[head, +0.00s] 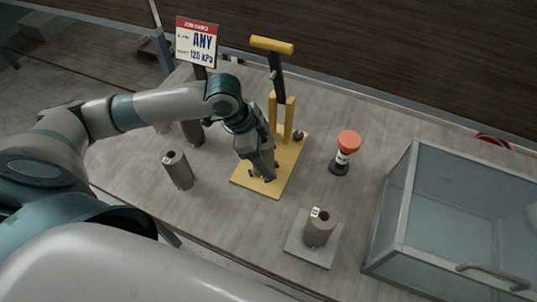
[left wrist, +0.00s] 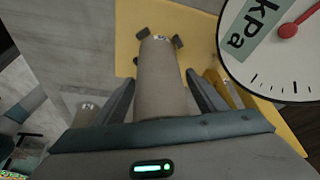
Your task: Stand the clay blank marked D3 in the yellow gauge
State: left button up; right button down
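The yellow gauge (head: 257,184) stands mid-table, with a flat base, upright posts and a raised lever. My left gripper (head: 267,172) is over its base. In the left wrist view a grey-brown clay blank (left wrist: 163,85) lies between the fingers of the left gripper (left wrist: 160,82); both fingertips appear to touch its sides. The gauge's yellow base (left wrist: 128,35) and small dark stops show around the blank. I cannot tell whether the blank rests on the base, and its mark is not readable. My right gripper is not in view.
Another blank (head: 178,171) stands left of the gauge, and one (head: 319,230) on a grey plate (head: 325,254) at front right. One more (head: 192,133) is partly hidden behind my arm. An orange-topped tool (head: 347,146), a glass-sided case (head: 400,205) and a sign (head: 196,42) stand around.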

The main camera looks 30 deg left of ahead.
pick_arm(q)
jog(key=shift+r, duration=0.15)
jog(key=shift+s+a+r, duration=0.1)
jog(key=shift+a+r, duration=0.15)
jog(key=shift+r, duration=0.35)
jog(key=b+v, duration=0.2)
jog(key=v, duration=0.8)
jog(key=shift+r, duration=0.35)
